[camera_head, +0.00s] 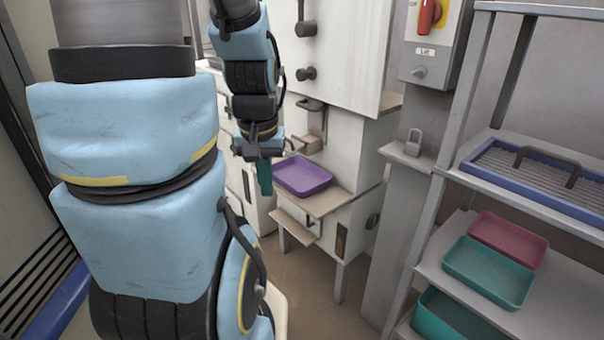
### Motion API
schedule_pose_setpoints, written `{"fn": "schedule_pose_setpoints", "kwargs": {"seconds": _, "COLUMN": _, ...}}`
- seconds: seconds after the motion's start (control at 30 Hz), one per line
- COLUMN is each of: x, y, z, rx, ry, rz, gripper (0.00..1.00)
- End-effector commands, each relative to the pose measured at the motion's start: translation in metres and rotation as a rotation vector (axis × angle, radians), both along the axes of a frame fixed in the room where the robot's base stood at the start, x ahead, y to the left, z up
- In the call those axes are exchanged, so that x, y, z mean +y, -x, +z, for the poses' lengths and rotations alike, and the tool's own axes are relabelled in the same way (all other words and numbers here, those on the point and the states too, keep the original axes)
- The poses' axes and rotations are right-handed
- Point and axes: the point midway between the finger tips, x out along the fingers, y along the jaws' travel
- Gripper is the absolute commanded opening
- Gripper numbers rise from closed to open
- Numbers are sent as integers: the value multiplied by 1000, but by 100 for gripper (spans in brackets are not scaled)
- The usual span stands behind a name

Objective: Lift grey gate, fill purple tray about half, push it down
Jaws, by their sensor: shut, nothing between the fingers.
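The purple tray (303,189) sits level on a small ledge at the front of the white bagger; its inside looks empty. Above it, a grey handle-like part (311,104) juts from the bagger's face over a short spout (311,143); it looks like the grey gate, but I cannot tell its exact position. My gripper (265,180) points down just left of the purple tray, shut and empty. It appears apart from the tray, though the gap in depth is hard to judge.
A small flap (296,225) juts out below the ledge. At right, a metal rack holds a blue-framed grate (470,168), a pink tray (508,240) and teal trays (487,274). A padlock (413,142) stands on a grey post. Open floor (312,285) lies before the bagger.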

Motion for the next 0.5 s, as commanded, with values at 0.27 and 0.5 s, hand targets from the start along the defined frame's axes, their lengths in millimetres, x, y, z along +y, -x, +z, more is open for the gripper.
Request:
{"fn": "schedule_pose_setpoints", "kwargs": {"seconds": 0.27, "x": 0, "y": 0, "z": 8, "rx": 0, "ry": 0, "rz": -1, "gripper": 0}}
{"fn": "schedule_pose_setpoints", "kwargs": {"seconds": 0.5, "x": 0, "y": 0, "z": 23, "rx": -1, "ry": 0, "rz": -2, "gripper": 0}}
